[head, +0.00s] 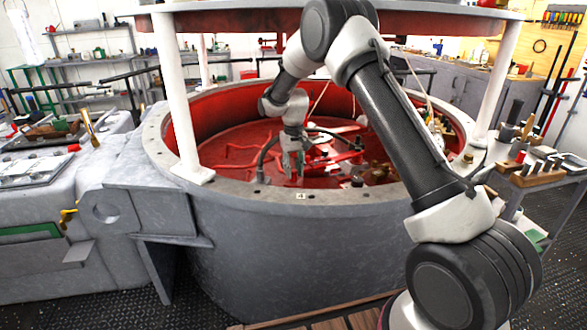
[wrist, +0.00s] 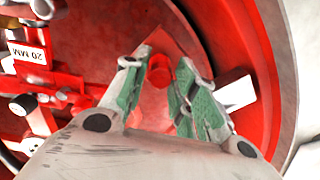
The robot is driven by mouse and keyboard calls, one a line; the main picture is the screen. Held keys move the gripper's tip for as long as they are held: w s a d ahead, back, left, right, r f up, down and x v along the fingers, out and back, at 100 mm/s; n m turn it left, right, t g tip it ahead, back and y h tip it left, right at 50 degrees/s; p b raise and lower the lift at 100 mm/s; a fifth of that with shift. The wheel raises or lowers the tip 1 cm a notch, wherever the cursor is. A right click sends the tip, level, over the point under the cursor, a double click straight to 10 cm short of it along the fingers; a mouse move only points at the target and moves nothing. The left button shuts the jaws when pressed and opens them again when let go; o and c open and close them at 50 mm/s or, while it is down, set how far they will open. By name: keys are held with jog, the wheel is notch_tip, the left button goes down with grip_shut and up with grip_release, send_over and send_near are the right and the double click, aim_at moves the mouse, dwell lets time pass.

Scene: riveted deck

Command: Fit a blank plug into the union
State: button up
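My gripper (head: 293,172) reaches down inside the red-lined round well in the head view. In the wrist view its two green-padded fingers (wrist: 158,75) are apart. A short red cylinder (wrist: 159,72), possibly the blank plug, shows between the fingertips against a red surface. It looks free of both fingers, though how far below the tips it lies is hard to tell. Red pipework with a pale round end (wrist: 20,105) lies at the left of the wrist view, near a "20 MM" label (wrist: 29,53). I cannot tell which fitting is the union.
The well's grey rim (head: 250,190) and white posts (head: 178,95) stand around my arm. Red valves and pipes (head: 335,160) crowd the well floor right of my gripper. A pale block (wrist: 235,91) lies right of the fingers. A tool cart (head: 540,175) stands at right.

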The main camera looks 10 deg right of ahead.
jog(key=shift+o, duration=1.1)
notch_tip(320, 180, up, 8)
jog(key=shift+f, duration=0.2)
